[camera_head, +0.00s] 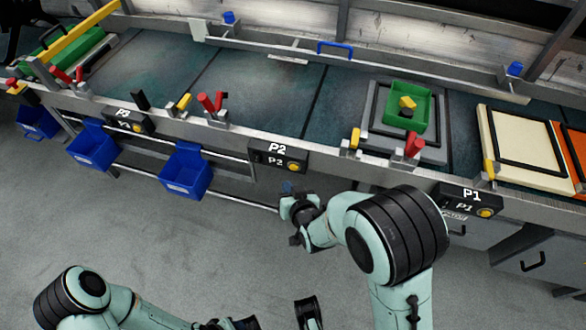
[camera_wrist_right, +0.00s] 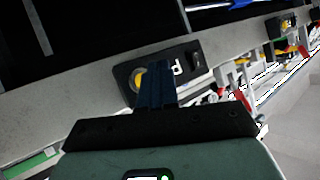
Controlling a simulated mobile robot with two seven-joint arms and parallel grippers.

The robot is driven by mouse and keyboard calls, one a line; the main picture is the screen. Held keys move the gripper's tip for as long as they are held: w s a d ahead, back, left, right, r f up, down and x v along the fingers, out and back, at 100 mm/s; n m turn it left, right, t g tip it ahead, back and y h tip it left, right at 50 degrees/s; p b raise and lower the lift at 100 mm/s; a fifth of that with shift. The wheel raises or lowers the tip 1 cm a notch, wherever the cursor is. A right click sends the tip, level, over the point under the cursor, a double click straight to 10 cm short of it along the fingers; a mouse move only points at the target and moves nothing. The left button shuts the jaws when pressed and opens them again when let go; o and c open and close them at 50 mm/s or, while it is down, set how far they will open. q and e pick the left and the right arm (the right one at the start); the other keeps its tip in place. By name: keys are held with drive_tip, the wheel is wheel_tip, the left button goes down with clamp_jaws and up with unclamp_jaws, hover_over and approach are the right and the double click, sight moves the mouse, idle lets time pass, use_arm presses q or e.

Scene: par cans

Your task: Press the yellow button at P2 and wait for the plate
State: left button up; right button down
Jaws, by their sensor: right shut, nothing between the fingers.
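The P2 button box (camera_head: 280,157) is black and fixed to the front rail, with a yellow button (camera_head: 293,167) at its lower right. In the right wrist view the yellow button (camera_wrist_right: 139,77) shows just left of my blue fingers. My right gripper (camera_head: 288,187) is shut and empty, just below the P2 box; its fingertips (camera_wrist_right: 155,75) overlap the box in the wrist view. I cannot tell whether they touch it. A grey plate (camera_head: 432,153) lies on the bench right of P2 and bears a green tray (camera_head: 428,105) with a yellow piece (camera_head: 407,103).
Two more boxes, P3 (camera_head: 128,121) and P1 (camera_head: 468,200), sit on the rail. Blue bins (camera_head: 186,172) hang below it at the left. Red and yellow clamps (camera_head: 212,104) stand along the edge. A cream plate (camera_head: 520,145) lies at the right. The bench behind P2 is clear.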

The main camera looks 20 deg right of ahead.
sight(294, 167)
use_arm(q)
drive_tip(key=shift+w+a+f+b, duration=0.3)
drive_tip(key=shift+w+f, duration=0.15)
drive_tip(key=shift+w, duration=0.15)
use_arm(e)
drive_tip(key=shift+w+d, duration=0.45)
drive_tip(key=shift+w, duration=0.15)
drive_tip(key=shift+w+d, duration=0.4)
drive_tip(key=shift+w, duration=0.2)
idle(0.6)
use_arm(q)
drive_tip(key=shift+f, duration=0.15)
use_arm(e)
drive_tip(key=shift+w+d, duration=0.25)
drive_tip(key=shift+w, duration=0.1)
